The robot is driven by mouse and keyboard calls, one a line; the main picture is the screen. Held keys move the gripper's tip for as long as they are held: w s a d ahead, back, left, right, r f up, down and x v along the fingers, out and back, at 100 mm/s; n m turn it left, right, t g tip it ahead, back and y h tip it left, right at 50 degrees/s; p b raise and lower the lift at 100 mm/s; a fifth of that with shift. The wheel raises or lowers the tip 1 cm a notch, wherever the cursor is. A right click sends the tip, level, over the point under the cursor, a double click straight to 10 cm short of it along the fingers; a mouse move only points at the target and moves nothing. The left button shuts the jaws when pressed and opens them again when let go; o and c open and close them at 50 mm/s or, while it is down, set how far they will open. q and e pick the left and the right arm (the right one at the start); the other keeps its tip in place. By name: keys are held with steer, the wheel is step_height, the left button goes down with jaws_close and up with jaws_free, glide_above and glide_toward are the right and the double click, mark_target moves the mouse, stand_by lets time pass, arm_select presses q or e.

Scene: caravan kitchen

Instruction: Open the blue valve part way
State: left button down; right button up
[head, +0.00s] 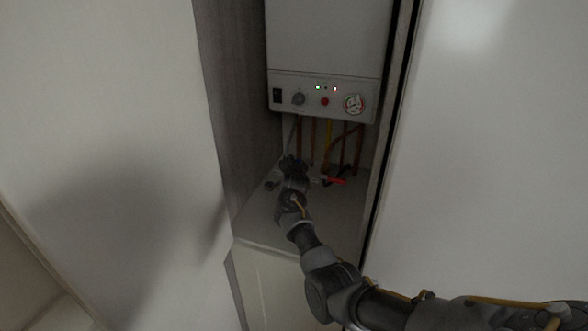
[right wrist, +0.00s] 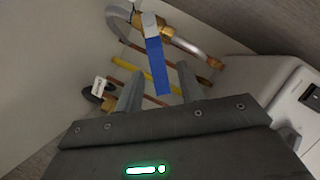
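The blue valve lever (right wrist: 157,66) hangs from a brass valve body (right wrist: 155,33) on a curved grey pipe in the right wrist view. Its free end lies between the two fingers of my right gripper (right wrist: 160,70) in that picture, with a gap on both sides. The fingers stand apart and hold nothing. In the head view my right gripper (head: 291,163) reaches into the cupboard below the boiler and hides the blue valve. My left gripper is not in view.
The white boiler (head: 325,88) with knobs, lights and a gauge hangs above. A red lever (head: 336,181) is just right of my right gripper. Several copper and yellow pipes (head: 328,140) run behind. Cupboard walls stand close on both sides. A white tag (right wrist: 98,87) hangs near the pipes.

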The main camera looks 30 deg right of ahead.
steer(key=b+v, duration=0.1)
steer(key=v, duration=0.9)
steer(key=shift+s+a+b, duration=0.2)
steer(key=shift+s+b, duration=0.1)
steer(key=shift+b, duration=0.1)
